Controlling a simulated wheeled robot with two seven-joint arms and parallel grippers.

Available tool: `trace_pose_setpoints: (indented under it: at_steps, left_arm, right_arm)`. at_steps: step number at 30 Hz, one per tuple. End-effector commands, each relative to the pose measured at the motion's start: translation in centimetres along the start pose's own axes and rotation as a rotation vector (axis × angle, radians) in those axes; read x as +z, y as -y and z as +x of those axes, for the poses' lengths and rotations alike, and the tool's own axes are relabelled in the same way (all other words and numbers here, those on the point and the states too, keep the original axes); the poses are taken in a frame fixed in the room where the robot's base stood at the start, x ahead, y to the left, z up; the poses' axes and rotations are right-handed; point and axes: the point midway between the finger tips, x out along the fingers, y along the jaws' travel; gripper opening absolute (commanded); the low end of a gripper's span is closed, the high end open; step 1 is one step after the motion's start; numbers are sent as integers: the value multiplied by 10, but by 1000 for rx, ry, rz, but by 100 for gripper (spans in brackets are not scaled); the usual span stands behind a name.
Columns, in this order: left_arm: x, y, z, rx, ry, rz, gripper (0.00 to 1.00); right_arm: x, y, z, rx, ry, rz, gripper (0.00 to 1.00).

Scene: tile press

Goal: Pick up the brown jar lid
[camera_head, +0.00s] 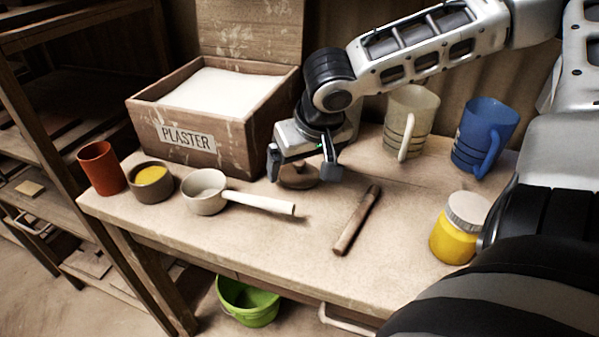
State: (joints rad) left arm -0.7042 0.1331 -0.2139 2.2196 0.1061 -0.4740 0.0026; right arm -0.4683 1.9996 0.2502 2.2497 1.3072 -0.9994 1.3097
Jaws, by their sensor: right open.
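The brown jar lid (299,179) is a small round lid with a knob on top, lying on the workbench in front of the plaster box. My right gripper (304,172) is open and points down over the lid. Its two fingers are on the left and right of the lid's knob, apart from each other. I cannot tell whether either finger touches the lid. The gripper hides part of the lid's far side. My left gripper is not in view.
The plaster box (188,138) stands behind left. A white ladle (206,192) and wooden stick (357,219) lie close by. An orange cup (101,168), brown bowl (150,183), cream pitcher (411,122), blue pitcher (484,136) and yellow jar (454,240) stand around. The front middle is clear.

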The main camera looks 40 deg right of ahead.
Motion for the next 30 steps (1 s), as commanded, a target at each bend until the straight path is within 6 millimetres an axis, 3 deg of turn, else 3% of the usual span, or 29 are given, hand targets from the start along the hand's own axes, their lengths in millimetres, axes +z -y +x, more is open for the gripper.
trace_pose_setpoints:
  at_steps: [3,11,17,26,30]
  left_arm:
    - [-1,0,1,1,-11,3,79]
    - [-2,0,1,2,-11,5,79]
    - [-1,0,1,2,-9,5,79]
    - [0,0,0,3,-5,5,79]
    - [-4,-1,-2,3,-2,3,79]
  right_arm:
    - [1,0,14,2,2,-1,92]
    - [0,0,16,-2,-1,-1,92]
    - [0,0,16,-1,0,-1,43]
    - [-1,0,14,-2,-1,-1,43]
    - [-8,1,-3,-2,-5,0,43]
